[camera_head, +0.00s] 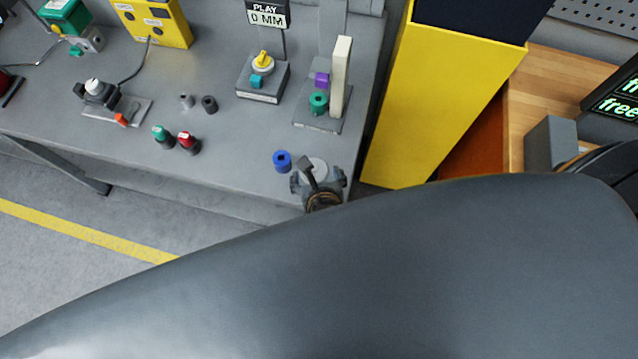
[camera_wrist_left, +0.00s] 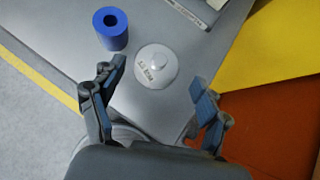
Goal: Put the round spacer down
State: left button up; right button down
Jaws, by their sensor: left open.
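A blue cylinder with a hole in its top (camera_head: 282,161) stands upright near the bench's front edge. It also shows in the left wrist view (camera_wrist_left: 110,30). Close to its right is a white round disc with small dark print (camera_head: 315,165), seen in the left wrist view (camera_wrist_left: 157,66) lying on the grey surface. I cannot tell which is the round spacer. My left gripper (camera_head: 318,178) is open over the bench's front right corner; in its wrist view the fingers (camera_wrist_left: 155,82) stand apart, empty, with the disc beyond and between them. My right gripper is not in view.
The grey bench (camera_head: 225,160) holds a green and a red-topped post (camera_head: 188,142), small dark cylinders (camera_head: 209,104), a yellow-knobbed device (camera_head: 263,68) and a stand with an upright pale plate (camera_head: 341,75). A tall yellow cabinet (camera_head: 440,100) stands just right of the bench.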

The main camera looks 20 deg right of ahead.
pick_arm(q)
jog(key=v, duration=0.7)
jog(key=shift+w, duration=0.1)
